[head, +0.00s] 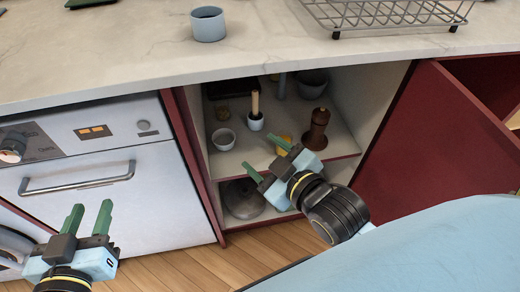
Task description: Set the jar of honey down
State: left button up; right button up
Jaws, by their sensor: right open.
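A small amber-yellow object (280,150), seemingly the jar of honey, stands on the upper shelf (232,164) of the open cabinet. My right gripper's finger and body hide part of it. My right gripper (266,157) is open in front of the shelf, with one finger close to the jar; whether they touch I cannot tell. My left gripper (89,208) is open and empty at the lower left, in front of the oven.
On the shelf stand a brown mill (317,130), a white bowl (224,139) and a small pot with a wooden handle (255,122). A lidded pan (243,200) is below. The red door (430,150) stands open at right. A blue cup (208,24) and wire rack (390,14) are on the counter.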

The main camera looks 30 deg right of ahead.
jog(key=r+m, duration=0.1)
jog(key=a+m, duration=0.1)
jog(key=r+m+y, duration=0.1)
jog(key=m, duration=0.1)
jog(key=shift+s+a+r+t, duration=0.2)
jog(key=shift+s+r+t, duration=0.05)
jog(key=shift+r+t, duration=0.05)
